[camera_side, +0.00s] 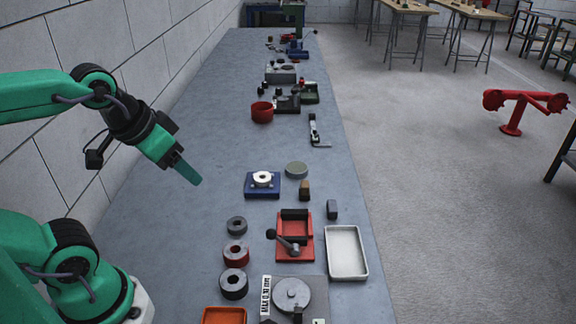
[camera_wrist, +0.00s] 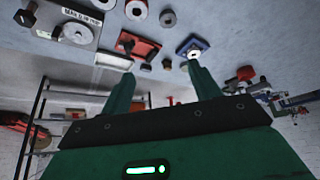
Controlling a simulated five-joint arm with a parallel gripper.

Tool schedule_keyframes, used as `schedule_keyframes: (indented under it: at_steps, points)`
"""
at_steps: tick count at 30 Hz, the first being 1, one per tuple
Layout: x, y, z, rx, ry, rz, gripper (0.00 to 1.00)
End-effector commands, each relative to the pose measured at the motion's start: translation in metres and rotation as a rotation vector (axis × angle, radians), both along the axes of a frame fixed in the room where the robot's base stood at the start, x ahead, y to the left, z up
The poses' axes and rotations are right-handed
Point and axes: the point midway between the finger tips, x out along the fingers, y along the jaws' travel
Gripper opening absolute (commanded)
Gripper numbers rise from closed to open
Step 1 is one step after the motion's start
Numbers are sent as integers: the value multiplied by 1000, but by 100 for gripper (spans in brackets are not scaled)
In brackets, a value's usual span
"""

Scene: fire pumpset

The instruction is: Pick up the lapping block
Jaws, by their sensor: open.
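Several small pieces could be the lapping block, and I cannot tell which it is for certain. A small dark grey block (camera_side: 332,209) stands right of the red fixture. A brown block (camera_side: 304,190) stands beside a flat grey-green disc (camera_side: 297,169). In the wrist view two small blocks show beyond my fingers, a dark one (camera_wrist: 146,67) and another (camera_wrist: 167,64). My gripper (camera_side: 189,174) is open and empty, raised over the left side of the bench, left of these pieces and apart from them. Its two fingers also show in the wrist view (camera_wrist: 161,73).
A blue base with a white ring (camera_side: 262,182) is nearest my gripper. The red fixture with a lever (camera_side: 294,240), a white tray (camera_side: 347,252) and dark rings (camera_side: 235,253) lie in front. A red cup (camera_side: 262,112) is farther back. The bench's left side is clear.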

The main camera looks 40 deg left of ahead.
Motion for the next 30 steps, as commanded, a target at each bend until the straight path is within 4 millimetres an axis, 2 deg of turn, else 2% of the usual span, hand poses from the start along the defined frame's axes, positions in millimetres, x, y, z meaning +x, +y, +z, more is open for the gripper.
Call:
schedule_keyframes:
  at_steps: [5,11,22,30]
  points:
    - [3,0,2,4,4,-7,62]
    - [19,0,8,21,31,-41,62]
    - [83,-1,19,76,121,-170,62]
    - [135,-2,13,113,189,-275,62]
